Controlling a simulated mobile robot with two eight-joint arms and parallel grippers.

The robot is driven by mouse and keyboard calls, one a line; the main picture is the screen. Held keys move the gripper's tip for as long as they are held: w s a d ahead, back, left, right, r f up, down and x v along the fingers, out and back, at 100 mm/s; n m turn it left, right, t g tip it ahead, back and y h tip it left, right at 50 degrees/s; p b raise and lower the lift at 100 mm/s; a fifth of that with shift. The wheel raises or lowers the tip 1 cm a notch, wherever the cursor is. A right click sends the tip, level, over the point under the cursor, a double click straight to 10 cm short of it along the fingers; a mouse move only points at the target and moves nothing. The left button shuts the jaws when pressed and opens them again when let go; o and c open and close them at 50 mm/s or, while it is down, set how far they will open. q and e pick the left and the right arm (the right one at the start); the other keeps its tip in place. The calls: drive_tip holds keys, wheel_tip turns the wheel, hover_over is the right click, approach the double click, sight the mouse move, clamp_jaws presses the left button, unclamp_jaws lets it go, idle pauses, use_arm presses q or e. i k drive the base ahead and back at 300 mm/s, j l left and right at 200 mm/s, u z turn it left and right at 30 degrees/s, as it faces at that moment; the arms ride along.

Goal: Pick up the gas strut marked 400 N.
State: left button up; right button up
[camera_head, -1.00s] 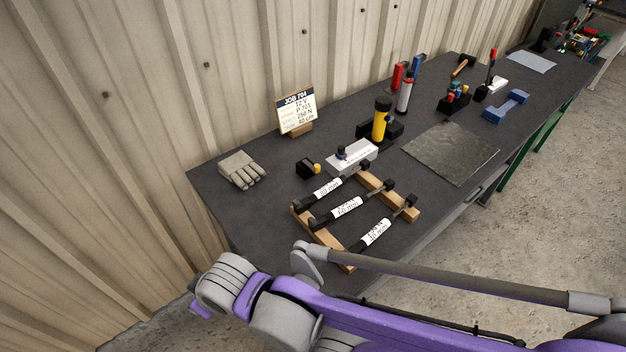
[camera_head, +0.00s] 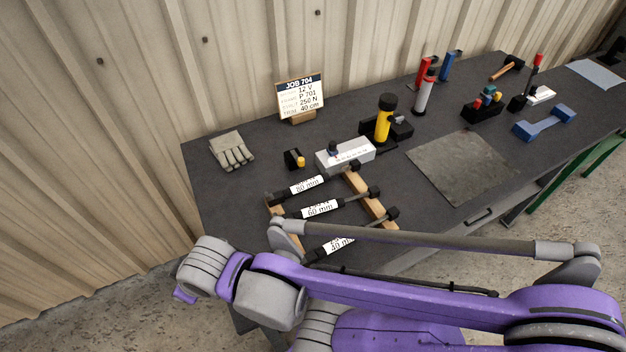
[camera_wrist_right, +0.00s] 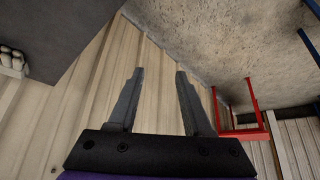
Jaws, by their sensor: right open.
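Three gas struts lie across a wooden rack (camera_head: 357,187) on the dark bench: a far one (camera_head: 306,185), a middle one (camera_head: 320,208) and a near one (camera_head: 337,246). Each has a black body and a white label. The labels' lower lines seem to read 80, 60 and 40 mm; I cannot read any force marking. My right arm crosses in front and partly hides the near strut and rack. My right gripper (camera_wrist_right: 160,76) is open and empty in the right wrist view, away from the struts, with wall and floor beyond. My left gripper is not in view.
A job card (camera_head: 300,97) reads JOB 704, 12 V, P 701, 250 N, 40 cm. A grey-white box (camera_head: 345,154) and a yellow-and-black cylinder (camera_head: 384,122) stand behind the rack. Gloves (camera_head: 232,151) lie at left. A red frame (camera_wrist_right: 240,132) shows in the wrist view.

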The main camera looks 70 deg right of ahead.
sight(280, 197)
drive_tip(key=k+l+u, duration=0.1)
drive_tip(key=k+l, duration=0.5)
drive_tip(key=k, duration=0.25)
drive_tip(key=k+l, duration=0.1)
drive_tip(key=l, duration=0.4)
drive_tip(key=k+l, duration=0.1)
drive_tip(key=l, duration=0.4)
drive_tip(key=u, duration=0.05)
